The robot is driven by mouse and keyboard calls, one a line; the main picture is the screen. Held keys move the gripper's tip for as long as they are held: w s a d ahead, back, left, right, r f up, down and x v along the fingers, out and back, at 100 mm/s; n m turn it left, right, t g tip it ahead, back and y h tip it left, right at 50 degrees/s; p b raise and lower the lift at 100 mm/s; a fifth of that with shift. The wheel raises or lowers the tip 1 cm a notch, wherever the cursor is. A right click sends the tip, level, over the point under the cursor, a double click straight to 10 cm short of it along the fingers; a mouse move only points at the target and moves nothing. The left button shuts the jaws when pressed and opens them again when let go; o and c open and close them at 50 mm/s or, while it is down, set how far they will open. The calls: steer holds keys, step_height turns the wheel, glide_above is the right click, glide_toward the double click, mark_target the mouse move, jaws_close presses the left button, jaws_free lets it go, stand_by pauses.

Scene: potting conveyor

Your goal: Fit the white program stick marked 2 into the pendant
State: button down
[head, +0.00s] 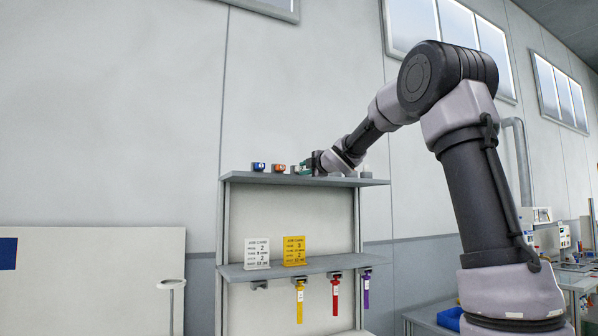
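My gripper (312,163) is at the top board of a grey shelf unit, close to a small teal-green piece (301,169). It is small and partly hidden by my wrist, so I cannot tell whether its fingers are open or shut on anything. A small blue piece (258,166) and an orange piece (279,168) stand in a row to its left. A small pale piece (366,172) stands at the board's right end. I cannot read its marking or tell whether it is the white stick. I cannot make out the pendant.
The top board (240,177) spans above a lower shelf (235,270). A white job card (257,252) and a yellow one (294,250) stand there. Yellow (299,303), red (335,298) and purple (366,290) tags hang below. A white panel (90,275) stands at left, benches at right.

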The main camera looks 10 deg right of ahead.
mark_target(302, 169)
steer(key=shift+s, duration=0.1)
stand_by(0.3)
steer(key=shift+v, duration=1.4)
steer(key=shift+s, duration=0.1)
steer(key=shift+v, duration=1.4)
